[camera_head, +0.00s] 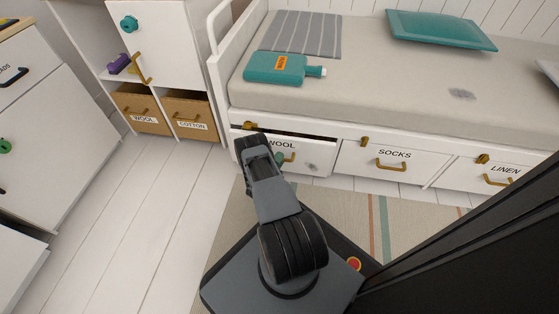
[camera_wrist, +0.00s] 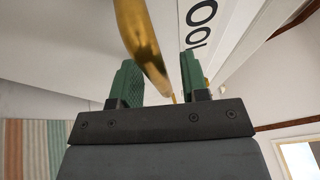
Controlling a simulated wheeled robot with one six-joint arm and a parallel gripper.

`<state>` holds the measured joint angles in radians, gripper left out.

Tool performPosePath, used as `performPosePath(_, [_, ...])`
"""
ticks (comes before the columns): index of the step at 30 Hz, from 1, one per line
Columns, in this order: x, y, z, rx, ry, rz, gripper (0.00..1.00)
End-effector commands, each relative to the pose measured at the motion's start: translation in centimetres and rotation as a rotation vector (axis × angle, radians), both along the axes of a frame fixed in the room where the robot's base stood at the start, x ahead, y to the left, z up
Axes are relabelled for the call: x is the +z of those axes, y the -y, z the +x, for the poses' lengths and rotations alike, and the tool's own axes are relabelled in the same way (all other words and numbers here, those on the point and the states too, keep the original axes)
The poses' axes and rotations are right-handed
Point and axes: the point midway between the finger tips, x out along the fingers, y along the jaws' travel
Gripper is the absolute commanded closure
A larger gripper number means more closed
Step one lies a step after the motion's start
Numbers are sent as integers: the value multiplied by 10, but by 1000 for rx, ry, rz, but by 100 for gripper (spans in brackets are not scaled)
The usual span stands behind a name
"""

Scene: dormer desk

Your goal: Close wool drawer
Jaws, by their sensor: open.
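The wool drawer (camera_head: 312,152) is under the bed, at the left end of the row. Its white front carries the label WOOL and stands out, with a dark gap along its top edge. My gripper (camera_head: 284,158) is in front of this drawer, partly hidden by my arm. In the wrist view my gripper (camera_wrist: 158,78) is open, its green fingers apart. The drawer's gold handle (camera_wrist: 142,40) shows between and beyond them; I cannot tell whether they touch it. The drawer front (camera_wrist: 225,30) with part of its lettering is to the right.
The socks drawer (camera_head: 370,165) and linen drawer (camera_head: 470,172) are to the right, each with a gold handle. A wool bin (camera_head: 140,108) and cotton bin (camera_head: 190,112) stand in the shelf at left. A striped rug (camera_head: 410,222) lies in front of the bed.

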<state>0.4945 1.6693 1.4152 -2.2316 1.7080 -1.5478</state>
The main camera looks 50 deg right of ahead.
Motion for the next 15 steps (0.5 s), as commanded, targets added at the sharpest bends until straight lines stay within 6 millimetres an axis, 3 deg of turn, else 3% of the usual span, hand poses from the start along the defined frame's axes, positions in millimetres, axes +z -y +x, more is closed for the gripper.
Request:
performPosePath(8, [0,1,0,-1,0,0,59])
performPosePath(15, [0,1,0,-1,1,0,80])
